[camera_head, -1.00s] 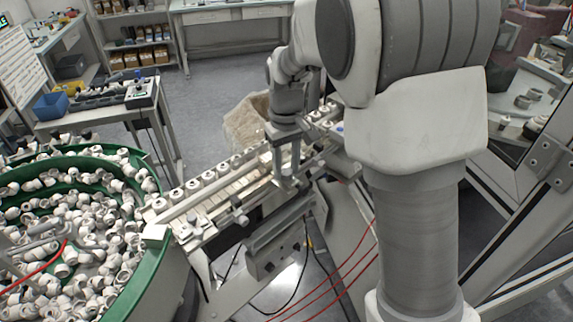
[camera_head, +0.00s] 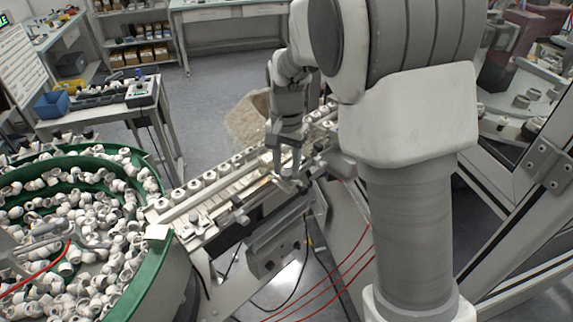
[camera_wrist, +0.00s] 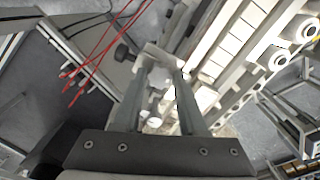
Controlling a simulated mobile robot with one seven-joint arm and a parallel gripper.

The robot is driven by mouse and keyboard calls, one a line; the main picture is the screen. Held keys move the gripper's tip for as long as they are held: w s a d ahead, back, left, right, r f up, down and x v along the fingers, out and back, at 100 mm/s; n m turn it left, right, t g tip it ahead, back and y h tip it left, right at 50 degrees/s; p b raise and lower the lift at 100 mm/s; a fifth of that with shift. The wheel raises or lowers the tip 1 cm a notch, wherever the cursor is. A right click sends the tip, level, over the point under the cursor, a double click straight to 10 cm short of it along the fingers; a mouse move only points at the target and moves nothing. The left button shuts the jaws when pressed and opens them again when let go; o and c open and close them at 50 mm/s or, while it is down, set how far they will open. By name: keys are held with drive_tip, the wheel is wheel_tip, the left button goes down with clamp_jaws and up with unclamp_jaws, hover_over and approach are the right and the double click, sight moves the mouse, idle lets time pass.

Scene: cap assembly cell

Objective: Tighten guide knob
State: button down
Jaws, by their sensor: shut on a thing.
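My gripper (camera_head: 287,178) points down at the near side rail of the slanted conveyor track (camera_head: 222,198). In the wrist view the fingertips of my gripper (camera_wrist: 163,66) are close together around a small pale part at the rail, which I take to be the guide knob (camera_wrist: 160,76). It is mostly hidden by the fingers, and its turn cannot be told. A dark knob (camera_wrist: 124,51) on a stem sticks out just left of the fingertips, apart from them. Another small knob (camera_head: 240,216) sits farther down the same rail in the head view.
White caps (camera_head: 194,186) stand in a row along the track's far side. A green-rimmed feeder bowl (camera_head: 160,246) full of white parts is at left. Red lines (camera_wrist: 100,52) hang beside the rail. A metal frame (camera_head: 510,215) stands at right.

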drive_tip(key=shift+r+m, duration=0.1)
drive_tip(key=shift+m, duration=1)
drive_tip(key=shift+c, duration=2.3)
unclamp_jaws()
